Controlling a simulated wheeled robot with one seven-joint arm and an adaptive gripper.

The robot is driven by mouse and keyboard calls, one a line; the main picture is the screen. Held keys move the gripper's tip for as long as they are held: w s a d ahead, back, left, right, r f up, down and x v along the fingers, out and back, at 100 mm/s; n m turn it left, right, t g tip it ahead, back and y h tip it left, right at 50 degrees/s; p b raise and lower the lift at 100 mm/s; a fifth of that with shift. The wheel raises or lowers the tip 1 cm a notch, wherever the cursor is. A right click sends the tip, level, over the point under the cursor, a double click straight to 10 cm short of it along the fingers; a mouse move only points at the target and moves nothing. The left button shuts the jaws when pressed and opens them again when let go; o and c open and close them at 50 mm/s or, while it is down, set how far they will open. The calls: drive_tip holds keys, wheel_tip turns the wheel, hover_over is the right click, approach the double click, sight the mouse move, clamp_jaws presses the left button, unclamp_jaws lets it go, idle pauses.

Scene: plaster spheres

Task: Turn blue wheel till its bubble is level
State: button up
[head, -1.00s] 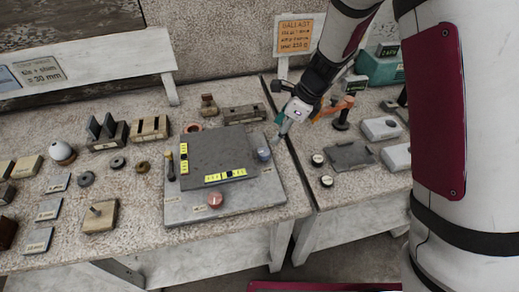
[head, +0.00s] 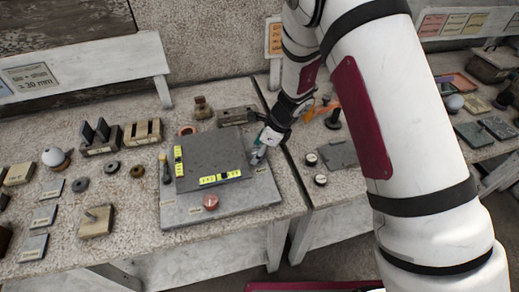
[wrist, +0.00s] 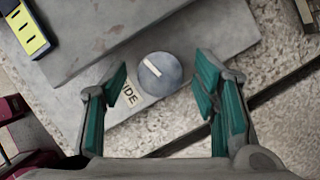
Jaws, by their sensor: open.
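The blue-grey wheel (wrist: 160,73) is a round knob with a white line across its top, set on the grey base plate (wrist: 215,32). My open gripper (wrist: 161,73) has its teal-padded fingers on either side of the wheel, with a gap at each side. In the head view my gripper (head: 257,157) is over the plate's right side and largely hides the wheel. Two yellow level vials with dark marks lie by the raised slab: one at its left edge (head: 179,161), one along its front (head: 221,178). Their bubbles are too small to read.
A red knob (head: 211,202) sits at the plate's front. A dark upright peg (head: 165,170) stands at its left. Slotted blocks (head: 143,133) and small weights are on the left bench. A gap between benches runs just right of the plate.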

drive_tip(key=c, duration=1.2)
drive_tip(key=shift+o, duration=0.2)
drive_tip(key=shift+w+n+b, duration=0.1)
drive_tip(key=shift+n+b, duration=0.2)
drive_tip(key=shift+n, duration=0.1)
drive_tip(key=n+g+b, duration=0.1)
drive_tip(key=n, duration=0.1)
drive_tip(key=n+g+b, duration=0.1)
drive_tip(key=n, duration=0.1)
drive_tip(key=shift+w+n+b, duration=0.2)
drive_tip(key=shift+n+b, duration=0.1)
drive_tip(key=shift+b, duration=0.1)
drive_tip(key=n+g+b, duration=0.1)
drive_tip(key=n, duration=0.1)
drive_tip(key=n+g+b, duration=0.1)
drive_tip(key=n, duration=0.2)
drive_tip(key=shift+h+b, duration=0.4)
drive_tip(key=shift+n, duration=0.3)
drive_tip(key=o, duration=1.2)
drive_tip(key=shift+c, duration=0.2)
drive_tip(key=shift+r, duration=0.15)
